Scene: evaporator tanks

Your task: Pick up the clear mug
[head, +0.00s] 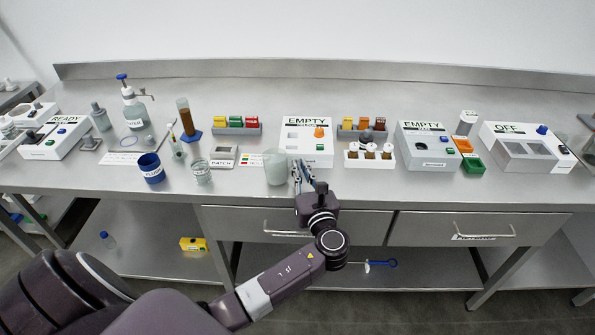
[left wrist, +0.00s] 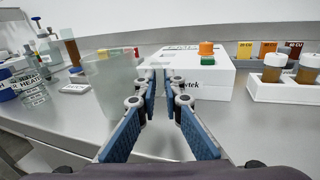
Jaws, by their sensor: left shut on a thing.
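The clear mug (head: 276,168) is a pale, see-through cup near the front edge of the steel bench, upright in the head view. It also shows in the left wrist view (left wrist: 112,85), just left of my fingers. My left gripper (head: 297,172) is at the mug's right side, its blue-padded fingers (left wrist: 160,88) close together at the tips. It is shut on the mug at that side; the handle between the fingertips is too thin to make out. I cannot tell whether the mug's base touches the bench. My right gripper is not in view.
A white "EMPTY" box (head: 306,148) with an orange knob stands behind the gripper. A clear beaker (head: 202,172) and a blue cup (head: 151,168) stand to the left. A white rack (head: 369,156) of vials is to the right. Bare bench lies along the front right.

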